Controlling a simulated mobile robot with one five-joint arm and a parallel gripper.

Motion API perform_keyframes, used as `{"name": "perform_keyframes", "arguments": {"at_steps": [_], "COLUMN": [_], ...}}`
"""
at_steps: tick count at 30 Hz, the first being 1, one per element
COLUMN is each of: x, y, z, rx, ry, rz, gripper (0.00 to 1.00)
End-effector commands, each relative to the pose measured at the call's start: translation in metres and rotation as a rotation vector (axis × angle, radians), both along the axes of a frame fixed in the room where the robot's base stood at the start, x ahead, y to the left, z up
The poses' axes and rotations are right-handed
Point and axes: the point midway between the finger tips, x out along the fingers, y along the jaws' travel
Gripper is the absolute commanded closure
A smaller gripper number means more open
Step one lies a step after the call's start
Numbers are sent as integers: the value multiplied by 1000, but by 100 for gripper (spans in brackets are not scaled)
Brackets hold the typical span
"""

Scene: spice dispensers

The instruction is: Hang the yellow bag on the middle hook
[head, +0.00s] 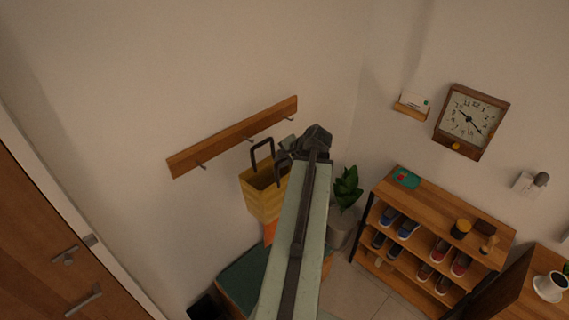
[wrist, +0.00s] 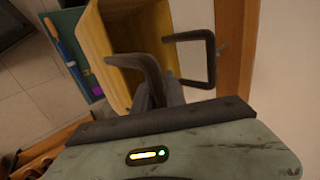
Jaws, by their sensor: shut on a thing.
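The yellow bag (head: 262,200) has two stiff dark handles and hangs upright in front of the wall. The wooden hook rail (head: 225,143) is fixed to the wall, tilted in the head view, with its middle hook (head: 250,141) just above the bag's far handle. My gripper (head: 287,157) is at the bag's right side. In the wrist view my gripper (wrist: 165,92) is shut on the near handle of the yellow bag (wrist: 115,55). The far handle stands close to the rail (wrist: 241,50); I cannot tell whether it touches a hook.
The left hook (head: 203,166) and right hook (head: 288,119) look empty. Below the bag are an orange item (head: 270,232) and a teal-topped bench (head: 240,277). A plant (head: 347,187) and a shoe rack (head: 440,205) stand to the right. A wooden door (head: 45,235) is at the left.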

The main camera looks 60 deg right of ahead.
Motion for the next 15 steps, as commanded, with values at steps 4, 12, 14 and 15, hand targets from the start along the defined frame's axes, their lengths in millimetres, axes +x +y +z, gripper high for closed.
{"name": "perform_keyframes", "arguments": {"at_steps": [4,12,14,15], "x": [10,27,31,33], "y": [-5,-10,-12,-12], "z": [-1,-3,-3,-3], "rx": [0,0,1,1], "ry": [-1,-1,-1,-1], "rz": [-1,-1,-2,-2], "gripper": [100,100,100,100]}}
